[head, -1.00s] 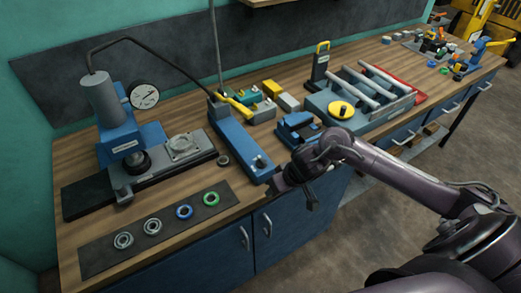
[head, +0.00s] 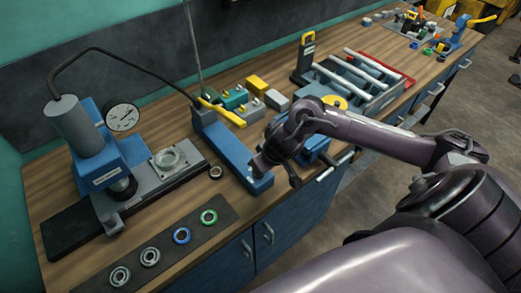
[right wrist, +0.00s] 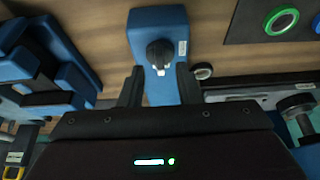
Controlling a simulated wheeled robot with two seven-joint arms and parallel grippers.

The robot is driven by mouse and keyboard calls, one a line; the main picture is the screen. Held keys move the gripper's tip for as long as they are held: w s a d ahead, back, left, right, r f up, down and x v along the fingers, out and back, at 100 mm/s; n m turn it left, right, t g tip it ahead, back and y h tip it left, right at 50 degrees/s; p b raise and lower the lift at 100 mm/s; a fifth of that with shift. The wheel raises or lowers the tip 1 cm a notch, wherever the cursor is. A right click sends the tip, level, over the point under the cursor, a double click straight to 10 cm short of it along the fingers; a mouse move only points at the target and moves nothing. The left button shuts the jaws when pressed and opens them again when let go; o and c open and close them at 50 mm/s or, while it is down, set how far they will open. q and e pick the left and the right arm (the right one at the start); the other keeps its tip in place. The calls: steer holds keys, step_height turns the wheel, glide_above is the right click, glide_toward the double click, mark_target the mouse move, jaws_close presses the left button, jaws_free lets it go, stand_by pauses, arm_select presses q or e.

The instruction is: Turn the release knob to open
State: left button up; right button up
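The release knob (right wrist: 159,54) is a black ridged knob with a white mark, on the end of the blue hand pump (right wrist: 175,18) in the right wrist view. In the head view the long blue pump body (head: 222,143) lies on the bench, and my gripper hides the knob. My right gripper (right wrist: 159,85) is open, one finger on each side of the pump's end. Its fingertips are close to the knob; I cannot tell whether they touch it. In the head view my right gripper (head: 262,168) is over the pump's near end. My left gripper is not in view.
A press with a gauge (head: 122,117) stands at left, joined to the pump by a black hose. A dark mat (head: 100,262) with several rings lies in front. A blue fixture (head: 316,147) sits right of the gripper. The pump's yellow handle (head: 220,111) lies behind.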

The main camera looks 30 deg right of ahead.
steer(key=shift+x, duration=1.15)
steer(key=shift+w+f, duration=0.15)
steer(key=shift+w, duration=0.15)
jaws_close()
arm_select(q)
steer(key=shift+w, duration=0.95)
